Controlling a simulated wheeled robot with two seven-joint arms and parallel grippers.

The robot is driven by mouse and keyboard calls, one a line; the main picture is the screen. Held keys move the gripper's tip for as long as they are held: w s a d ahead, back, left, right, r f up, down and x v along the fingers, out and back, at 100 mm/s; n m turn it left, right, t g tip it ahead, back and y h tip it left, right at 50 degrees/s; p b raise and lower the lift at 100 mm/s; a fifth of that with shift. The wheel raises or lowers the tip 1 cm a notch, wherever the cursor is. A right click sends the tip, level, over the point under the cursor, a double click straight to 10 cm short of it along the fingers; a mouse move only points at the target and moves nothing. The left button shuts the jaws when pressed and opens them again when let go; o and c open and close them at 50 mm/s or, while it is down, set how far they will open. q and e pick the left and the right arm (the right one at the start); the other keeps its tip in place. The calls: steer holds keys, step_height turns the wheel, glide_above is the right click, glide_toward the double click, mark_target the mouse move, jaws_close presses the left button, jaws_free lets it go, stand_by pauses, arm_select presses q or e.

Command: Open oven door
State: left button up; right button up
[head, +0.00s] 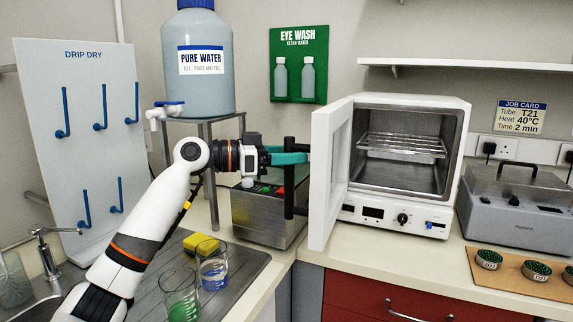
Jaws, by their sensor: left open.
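The white oven (437,112) stands on the counter right of centre. Its door (330,176) is swung wide open to the left, and the chamber with a wire rack (400,145) shows. The dark vertical handle (289,190) is on the door's outer side, facing left. My left gripper (292,154) reaches in from the left, with its teal fingers at the upper part of the handle. It is open; whether the fingers touch the handle I cannot tell. My right gripper is not in view.
A metal unit (258,215) stands close behind and below the handle. Two glass beakers (213,270) and a yellow sponge (199,243) sit on the drainer below my left arm. A grey lidded device (515,205) and a board with small round racks (538,290) are at right.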

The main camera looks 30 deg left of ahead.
arm_select(q)
step_height(320, 180, up, 7)
steer(key=shift+w+a+r+t+h+p, duration=0.15)
steer(key=shift+w+a+t+h+p, duration=0.1)
steer(key=shift+a+t+h+p, duration=0.1)
steer(key=f+g, duration=0.1)
steer(key=f, duration=0.1)
steer(key=f+g, duration=0.1)
steer(key=d+f+g+y, duration=0.1)
steer(key=f, duration=0.1)
steer(key=shift+s+d+f+m, duration=0.1)
steer(key=shift+s+f+m, duration=0.2)
steer(key=shift+s+f, duration=0.05)
steer(key=shift+s+r, duration=0.3)
steer(key=shift+s, duration=0.05)
steer(key=w+a+f+p, duration=0.1)
steer(key=a+p, duration=0.4)
steer(key=a, duration=0.8)
steer(key=shift+a+p, duration=0.15)
steer(key=shift+p, duration=0.2)
